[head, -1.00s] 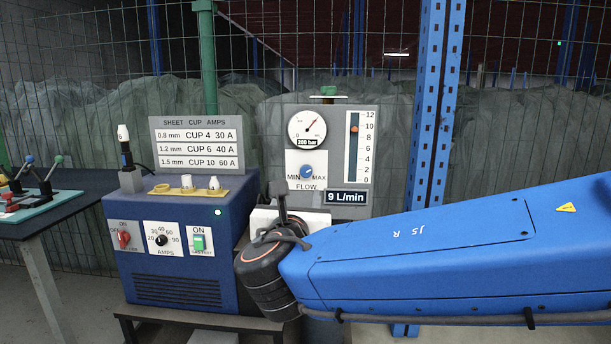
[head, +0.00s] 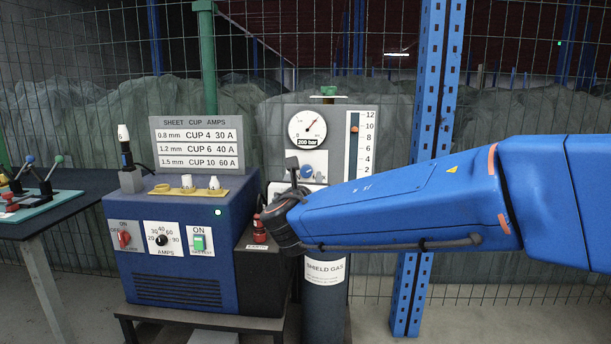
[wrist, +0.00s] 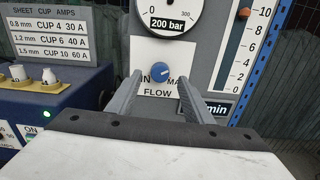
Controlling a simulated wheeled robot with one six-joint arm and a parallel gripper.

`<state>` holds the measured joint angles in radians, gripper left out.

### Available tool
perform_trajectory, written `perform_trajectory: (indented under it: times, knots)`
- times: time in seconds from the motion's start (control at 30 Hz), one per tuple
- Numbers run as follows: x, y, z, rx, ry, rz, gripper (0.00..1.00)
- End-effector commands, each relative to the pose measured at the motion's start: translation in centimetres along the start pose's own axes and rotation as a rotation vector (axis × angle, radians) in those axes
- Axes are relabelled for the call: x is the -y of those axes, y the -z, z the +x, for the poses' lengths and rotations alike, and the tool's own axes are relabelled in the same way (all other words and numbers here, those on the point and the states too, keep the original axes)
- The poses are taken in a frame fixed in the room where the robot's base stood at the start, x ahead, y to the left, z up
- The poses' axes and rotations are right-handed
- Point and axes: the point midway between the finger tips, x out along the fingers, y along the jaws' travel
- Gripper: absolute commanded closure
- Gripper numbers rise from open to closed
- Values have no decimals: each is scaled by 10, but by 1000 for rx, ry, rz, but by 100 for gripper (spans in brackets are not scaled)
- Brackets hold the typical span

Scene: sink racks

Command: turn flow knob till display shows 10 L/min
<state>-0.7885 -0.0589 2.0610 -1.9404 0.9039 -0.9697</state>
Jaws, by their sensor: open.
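The blue round flow knob (wrist: 161,73) sits on a white plate marked MIN, MAX and FLOW in the wrist view. It is partly visible in the head view (head: 306,172). My gripper (wrist: 159,80) is open and empty, with one grey finger on each side of the knob in the picture. I cannot tell whether the fingers touch it. The display (wrist: 219,109) shows only "min"; its number is hidden behind the right finger. In the head view my arm hides the display. The orange float (head: 355,129) stands a little below the 10 mark.
The pressure gauge (head: 307,127) is above the knob on the grey panel. The blue power unit (head: 180,275) with nozzle cups on top is to the left. A red connector (head: 259,230) is by my wrist. A blue post (head: 431,120) rises behind my arm.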

Motion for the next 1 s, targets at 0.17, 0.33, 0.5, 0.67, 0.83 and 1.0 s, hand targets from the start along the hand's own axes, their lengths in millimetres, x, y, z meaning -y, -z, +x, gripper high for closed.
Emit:
perform_trajectory:
  times: [0.17, 0.33, 0.5, 0.67, 0.83, 1.0]
  knots:
    - [0, 0, 23, 0, 2, -1, 54]
    - [0, -1, 32, 1, 1, 0, 54]
    - [0, -1, 33, 1, 0, 0, 54]
    - [0, -1, 33, 1, 0, 0, 61]
    - [0, 0, 33, 1, 0, 0, 95]
    - [0, 0, 33, 1, 0, 25, 95]
